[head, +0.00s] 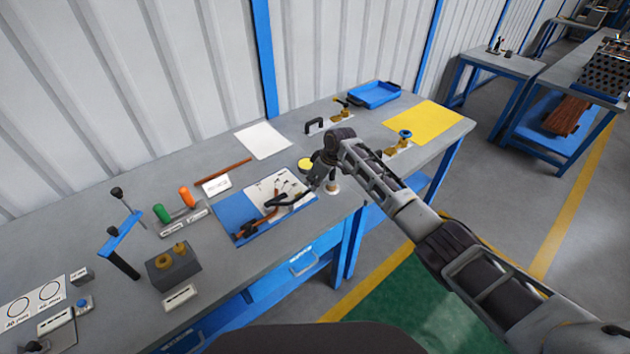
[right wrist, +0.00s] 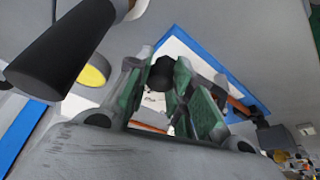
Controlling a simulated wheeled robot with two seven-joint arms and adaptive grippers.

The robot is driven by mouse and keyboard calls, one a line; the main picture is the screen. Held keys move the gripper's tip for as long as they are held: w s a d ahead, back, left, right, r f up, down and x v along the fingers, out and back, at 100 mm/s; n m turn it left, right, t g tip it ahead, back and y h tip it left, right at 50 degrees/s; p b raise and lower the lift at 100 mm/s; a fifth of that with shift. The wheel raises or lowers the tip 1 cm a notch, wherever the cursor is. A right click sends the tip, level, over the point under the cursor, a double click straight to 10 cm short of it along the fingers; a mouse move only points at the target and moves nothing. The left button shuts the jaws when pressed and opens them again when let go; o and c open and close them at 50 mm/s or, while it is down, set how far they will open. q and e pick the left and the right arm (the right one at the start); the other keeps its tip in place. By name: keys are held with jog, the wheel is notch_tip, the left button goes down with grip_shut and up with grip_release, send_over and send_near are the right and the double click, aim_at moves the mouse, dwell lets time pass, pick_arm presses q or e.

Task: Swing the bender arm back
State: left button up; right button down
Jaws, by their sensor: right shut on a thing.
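The bender, with dark handles (head: 284,202) and a copper-coloured tube (head: 256,222), lies over a blue mat with a printed white sheet (head: 276,188) on the bench. My right gripper (head: 314,182) reaches in from the right, low over the sheet's right end. In the right wrist view its green-padded fingers (right wrist: 165,100) stand either side of a black rounded piece (right wrist: 162,74), which looks like the end of the bender arm. It is shut on that piece. The fingers hide part of the bender there. My left gripper is not in view.
A yellow disc (head: 305,164) lies just behind my right gripper. Orange and green handled tools (head: 186,197) and a blue-topped stand (head: 120,232) are to the left. A blue tray (head: 373,95) and a yellow sheet (head: 423,117) lie at the far right.

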jog(key=c, duration=1.3)
grip_release()
jog(key=shift+s+d, duration=0.1)
jog(key=shift+s, duration=0.05)
jog(key=shift+o, duration=0.2)
jog(key=shift+r, duration=0.15)
jog(key=v, duration=1.1)
jog(key=shift+d+r, duration=0.15)
jog(key=shift+r, duration=0.15)
jog(key=shift+s, duration=0.1)
